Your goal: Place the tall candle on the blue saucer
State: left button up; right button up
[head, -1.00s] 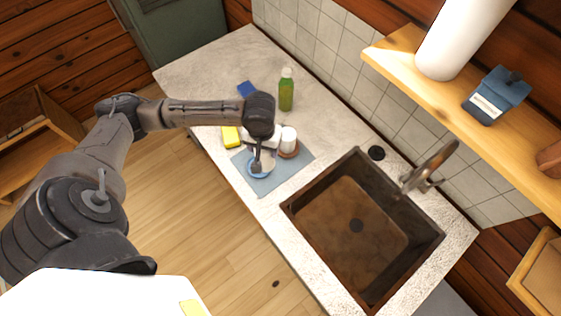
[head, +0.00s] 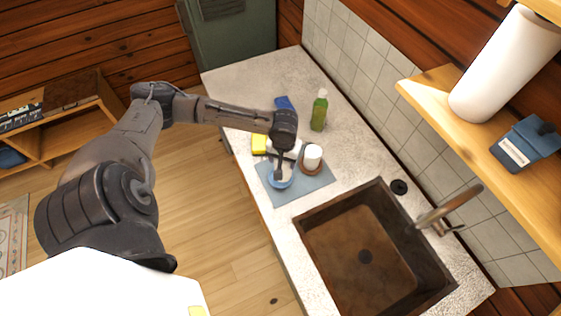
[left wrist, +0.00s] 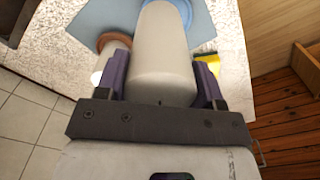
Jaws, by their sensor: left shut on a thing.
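My left gripper (head: 281,162) is shut on a white cylindrical candle, the tall candle (left wrist: 161,55), which fills the space between the purple fingers in the left wrist view. In the head view the gripper and wrist mostly hide this candle. The blue saucer (head: 279,183) lies on a blue-grey mat directly below the gripper; its rim also shows behind the candle's far end in the left wrist view (left wrist: 184,8). I cannot tell whether the candle touches the saucer. A second white candle (head: 313,154) stands on a brown saucer (head: 312,169) just to the right. My right gripper is not in view.
The blue-grey mat (head: 301,192) lies on the pale counter. A yellow sponge (head: 259,143), a blue item (head: 284,104) and a green bottle (head: 319,111) stand or lie behind. A brown sink (head: 372,250) is at the right, below a wooden shelf (head: 440,90).

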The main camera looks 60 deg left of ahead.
pick_arm(q)
jog(key=shift+w+a+f, duration=0.1)
jog(key=shift+a+f, duration=0.25)
jog(key=shift+a, duration=0.2)
jog(key=shift+a+f, duration=0.35)
jog(key=shift+a, duration=0.2)
jog(key=shift+f, duration=2)
jog(key=o, duration=1.1)
jog(key=shift+f, duration=0.15)
jog(key=shift+o, duration=0.2)
